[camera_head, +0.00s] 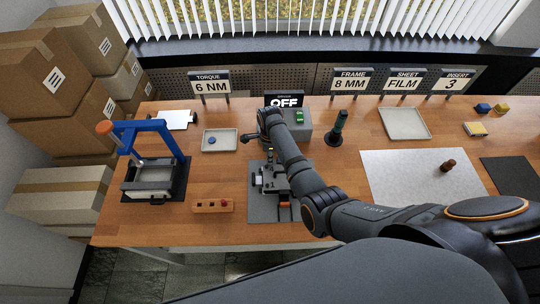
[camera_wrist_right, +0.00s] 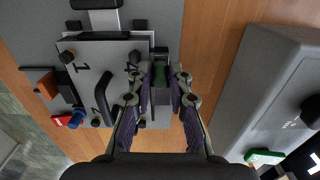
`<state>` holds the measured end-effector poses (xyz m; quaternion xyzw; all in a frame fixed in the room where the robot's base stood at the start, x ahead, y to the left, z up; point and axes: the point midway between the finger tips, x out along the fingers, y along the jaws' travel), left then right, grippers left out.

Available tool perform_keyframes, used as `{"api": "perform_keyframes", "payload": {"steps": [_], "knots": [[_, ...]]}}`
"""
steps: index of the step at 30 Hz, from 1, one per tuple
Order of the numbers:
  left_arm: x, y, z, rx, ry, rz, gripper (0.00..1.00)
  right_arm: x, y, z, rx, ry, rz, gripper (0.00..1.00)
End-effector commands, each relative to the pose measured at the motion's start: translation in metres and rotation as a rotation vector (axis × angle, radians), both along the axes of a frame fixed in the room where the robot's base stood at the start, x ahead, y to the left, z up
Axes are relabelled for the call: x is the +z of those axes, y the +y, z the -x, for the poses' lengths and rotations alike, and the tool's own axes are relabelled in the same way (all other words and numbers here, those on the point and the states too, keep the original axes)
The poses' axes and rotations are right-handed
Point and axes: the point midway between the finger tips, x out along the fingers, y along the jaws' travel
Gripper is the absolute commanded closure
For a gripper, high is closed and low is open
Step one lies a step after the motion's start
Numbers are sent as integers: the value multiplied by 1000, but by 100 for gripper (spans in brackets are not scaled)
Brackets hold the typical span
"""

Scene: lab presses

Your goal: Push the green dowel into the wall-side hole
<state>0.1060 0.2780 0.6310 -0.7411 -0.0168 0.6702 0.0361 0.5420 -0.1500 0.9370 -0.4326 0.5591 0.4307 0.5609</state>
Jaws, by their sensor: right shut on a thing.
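The green dowel (camera_wrist_right: 160,74) shows in the right wrist view between the fingertips of my right gripper (camera_wrist_right: 161,90), at the edge of a metal plate. My right gripper is shut on it; in the head view the gripper (camera_head: 269,156) is over the far side of the plate fixture, partly hidden by my arm. The plate (camera_wrist_right: 103,80) carries the numbers 1, 2 and 4 and dark knobs. The wall-side hole is hidden beneath the dowel and fingers, so I cannot tell how deep the dowel sits. My left gripper is not in view.
The fixture stands on a grey mat (camera_head: 262,211). A grey control box (camera_head: 298,128) with an OFF sign is just behind. A wooden block (camera_head: 208,206) with a red peg lies left, near a blue press (camera_head: 165,137). A tray (camera_head: 219,146) holds a blue disc.

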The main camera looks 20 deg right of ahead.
Motion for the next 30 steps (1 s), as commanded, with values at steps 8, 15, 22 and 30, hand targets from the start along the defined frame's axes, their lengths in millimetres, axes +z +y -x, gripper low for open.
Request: {"api": "perform_keyframes", "payload": {"steps": [8,15,22,30], "knots": [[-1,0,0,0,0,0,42,-2,1,2,0,5,-1,55],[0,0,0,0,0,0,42,-2,1,2,0,4,-1,55],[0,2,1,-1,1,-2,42,14,1,0,0,-1,-2,55],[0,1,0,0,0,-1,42,79,1,1,0,-1,-2,55]]}}
